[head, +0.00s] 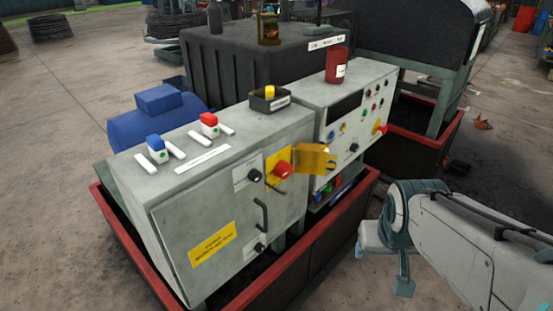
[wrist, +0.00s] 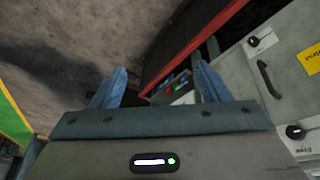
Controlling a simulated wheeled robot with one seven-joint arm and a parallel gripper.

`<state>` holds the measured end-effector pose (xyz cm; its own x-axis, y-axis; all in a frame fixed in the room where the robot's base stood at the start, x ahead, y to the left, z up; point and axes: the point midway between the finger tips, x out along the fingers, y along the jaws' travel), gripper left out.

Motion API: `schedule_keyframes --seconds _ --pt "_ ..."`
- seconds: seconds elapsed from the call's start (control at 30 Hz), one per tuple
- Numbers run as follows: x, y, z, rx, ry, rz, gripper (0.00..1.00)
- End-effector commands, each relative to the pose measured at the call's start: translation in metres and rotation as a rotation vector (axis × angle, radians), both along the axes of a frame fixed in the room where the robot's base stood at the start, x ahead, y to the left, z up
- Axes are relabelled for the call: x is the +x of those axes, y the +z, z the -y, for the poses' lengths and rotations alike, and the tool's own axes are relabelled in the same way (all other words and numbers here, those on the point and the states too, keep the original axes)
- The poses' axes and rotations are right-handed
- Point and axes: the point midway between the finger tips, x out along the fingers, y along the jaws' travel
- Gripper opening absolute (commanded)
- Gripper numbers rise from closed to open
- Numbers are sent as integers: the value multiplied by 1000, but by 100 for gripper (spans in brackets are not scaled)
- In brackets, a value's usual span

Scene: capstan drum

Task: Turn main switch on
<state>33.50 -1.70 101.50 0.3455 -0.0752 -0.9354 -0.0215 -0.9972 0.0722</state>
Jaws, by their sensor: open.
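The grey control cabinet (head: 215,215) carries a red rotary knob on a yellow plate (head: 283,169), with a yellow flap or cover (head: 315,158) beside it. Two black knobs also sit on its front, an upper one (head: 254,175) and a lower one (head: 260,248), with a black handle between them. I cannot read which is labelled the main switch. The wrist view shows an upper black knob (wrist: 253,42) and a lower one (wrist: 295,132) at the right. My gripper (wrist: 161,80) is open and empty, apart from the cabinet; in the head view it is to the cabinet's right (head: 386,270).
A second grey panel (head: 350,118) with buttons adjoins the cabinet. A red-edged base frame (head: 300,250) surrounds both. On top stand a red cup (head: 337,65), a small black tray (head: 270,103) and blue and red switches. Concrete floor (head: 60,110) is open at left.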

Motion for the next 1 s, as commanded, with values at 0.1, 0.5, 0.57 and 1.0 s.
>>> schedule_keyframes --seconds 0.1,0.5,0.57,1.0 --pt "48 -10 15 -72 32 110 69" --pt "191 -47 -6 -39 347 542 69" --pt "203 -54 -17 12 400 601 69" --pt "215 -68 -89 580 654 975 69"
